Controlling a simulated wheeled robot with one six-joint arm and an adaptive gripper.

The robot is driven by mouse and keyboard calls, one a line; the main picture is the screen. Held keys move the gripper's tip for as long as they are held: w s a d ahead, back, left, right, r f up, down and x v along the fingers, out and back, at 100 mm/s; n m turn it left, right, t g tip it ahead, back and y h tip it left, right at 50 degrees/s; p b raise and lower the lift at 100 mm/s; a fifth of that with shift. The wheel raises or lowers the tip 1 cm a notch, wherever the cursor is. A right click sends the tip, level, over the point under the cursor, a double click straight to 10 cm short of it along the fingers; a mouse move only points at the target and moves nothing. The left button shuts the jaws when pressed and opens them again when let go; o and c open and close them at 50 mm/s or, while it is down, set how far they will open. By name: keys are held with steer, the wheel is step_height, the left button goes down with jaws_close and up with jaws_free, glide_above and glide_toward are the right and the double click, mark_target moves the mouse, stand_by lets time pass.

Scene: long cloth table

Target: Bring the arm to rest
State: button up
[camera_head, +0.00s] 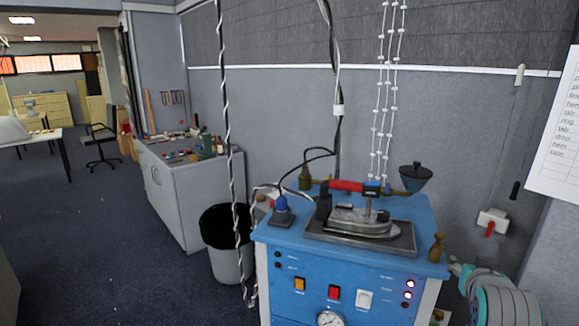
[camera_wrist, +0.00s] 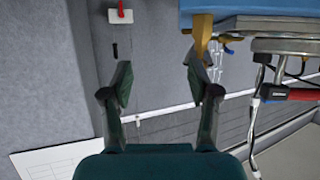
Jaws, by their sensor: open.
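My gripper (camera_wrist: 159,62) shows in the wrist view with its two dark green fingers spread apart. Nothing is between the fingers, only grey wall behind them. In the wrist view the picture is turned over, and a brass bottle (camera_wrist: 203,35) at the blue station's edge appears just above the right finger; I cannot tell whether they touch. The fingers are not clear there.
A blue ironing station (camera_head: 400,262) stands at centre right, with an iron (camera_head: 358,221) on its plate and the brass bottle (camera_head: 437,247) at its right corner. Cables hang above. A bin (camera_head: 228,262) and a grey cabinet (camera_head: 190,200) stand left. Open carpet lies further left.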

steer(key=s+a+f+n+t+y, duration=0.1)
steer(key=s+a+f, duration=0.4)
steer(key=f, duration=0.3)
steer(key=s+a+f+n+y, duration=0.1)
steer(key=s+a+f, duration=0.3)
steer(key=s+f, duration=0.3)
steer(key=s+a+f+n+t+y, duration=0.15)
steer(key=s+a+f, duration=0.3)
steer(key=f, duration=0.45)
steer(key=s+a+f+n+y, duration=0.1)
steer(key=s+a+f, duration=0.15)
steer(key=s, duration=0.45)
steer(key=s+a+f+y, duration=0.1)
steer(key=s+a, duration=0.2)
steer(key=s, duration=0.4)
steer(key=s+a+r, duration=0.1)
steer(key=s+r, duration=0.1)
steer(key=s, duration=0.6)
steer(key=s+a+r+y, duration=0.1)
steer(key=s+a+r, duration=0.1)
steer(key=s, duration=0.6)
steer(key=shift+r+n, duration=0.45)
